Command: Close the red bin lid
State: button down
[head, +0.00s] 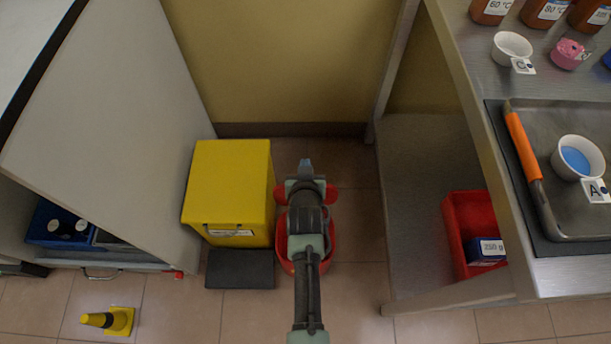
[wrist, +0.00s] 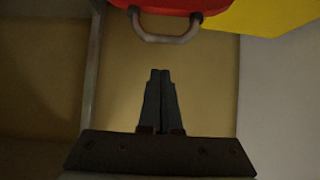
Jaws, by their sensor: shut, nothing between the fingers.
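The red bin (head: 287,258) stands on the floor beside the yellow bin, mostly hidden under my arm. Red parts, seemingly its lid (head: 331,194), show on both sides of my gripper at the bin's far end. The lid's angle is hard to tell there. In the wrist view a red part, likely the lid (wrist: 165,5), with a grey loop handle (wrist: 166,39), shows at the top edge. My gripper (head: 305,163) points toward the back wall. Its fingers (wrist: 160,73) are together and empty, apart from the handle in the picture. Contact with the lid cannot be seen.
The yellow bin (head: 229,185) stands close on the left, with a dark pedal or plate (head: 240,269) in front. A metal table (head: 545,275) with a lower shelf stands on the right. The back wall is close.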

jog(key=shift+s+f+b, duration=0.25)
jog(key=shift+s+f, duration=0.1)
jog(key=shift+f, duration=0.35)
jog(key=shift+s+f+b, duration=0.2)
jog(key=shift+s+f, duration=0.1)
jog(key=shift+f, duration=0.4)
jog(key=shift+s+f, duration=0.1)
